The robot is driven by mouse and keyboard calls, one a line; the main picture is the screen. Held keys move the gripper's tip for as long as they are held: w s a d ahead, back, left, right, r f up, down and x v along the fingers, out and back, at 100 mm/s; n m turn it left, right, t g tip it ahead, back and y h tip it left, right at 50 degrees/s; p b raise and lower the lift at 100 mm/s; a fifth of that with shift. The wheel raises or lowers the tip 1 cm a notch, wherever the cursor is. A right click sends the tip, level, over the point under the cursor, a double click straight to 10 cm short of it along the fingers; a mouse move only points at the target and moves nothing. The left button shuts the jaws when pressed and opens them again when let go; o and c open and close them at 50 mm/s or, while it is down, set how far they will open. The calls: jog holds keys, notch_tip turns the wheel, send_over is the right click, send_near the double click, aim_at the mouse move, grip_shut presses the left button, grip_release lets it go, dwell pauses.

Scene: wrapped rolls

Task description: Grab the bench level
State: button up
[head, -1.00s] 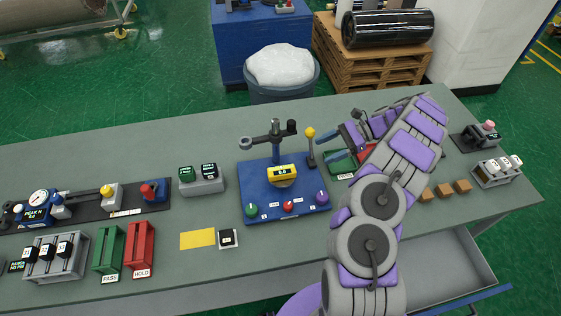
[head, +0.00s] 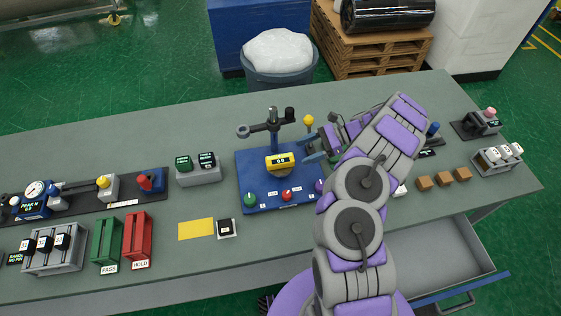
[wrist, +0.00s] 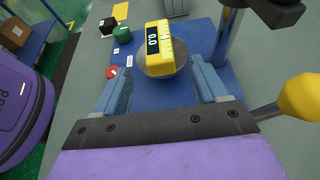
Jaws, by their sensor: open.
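The bench level is a yellow block with a dark display (head: 281,161), resting on a round grey seat on the blue base plate (head: 250,201). In the wrist view the level (wrist: 165,45) lies ahead of and between my fingers, with its display reading 0.0. My gripper (head: 310,150) is open and empty, just right of the level in the head view. In the wrist view its two blue fingers (wrist: 163,78) are spread, with the tips beside the round seat. I cannot tell whether they touch it.
A post with a side arm (head: 272,130) stands behind the level. A yellow-knobbed lever (head: 309,121) stands close to my gripper, also near it in the wrist view (wrist: 298,97). Red (head: 286,195) and green (head: 250,199) knobs sit in front. The bench back left is clear.

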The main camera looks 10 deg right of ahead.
aim_at(289, 157)
jog(key=shift+b+x, duration=0.45)
jog(key=shift+x, duration=3.35)
jog(key=shift+r, duration=0.1)
jog(key=shift+c, duration=0.4)
jog(key=c, duration=1.1)
